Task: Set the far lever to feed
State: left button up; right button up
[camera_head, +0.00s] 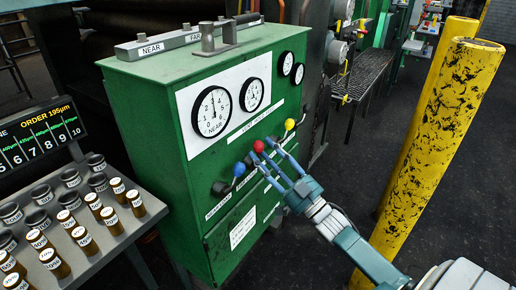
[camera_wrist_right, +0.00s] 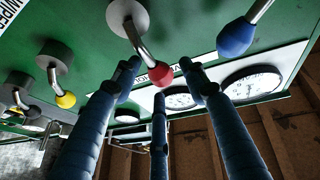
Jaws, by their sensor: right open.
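The yellow knob (camera_wrist_right: 66,100) and blue knob (camera_wrist_right: 236,38) stand clear to either side there. My left gripper is out of view.
Two scuffed yellow posts (camera_head: 440,130) stand right of my right arm. A rack (camera_head: 95,235) of labelled cylinders and a display (camera_head: 40,135) are at left. Dial gauges (camera_head: 212,111) sit above the levers. A handle (camera_head: 225,35) stands on the cabinet top.

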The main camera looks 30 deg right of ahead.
aim_at(258, 146)
jog(key=shift+x, duration=1.65)
grip_shut()
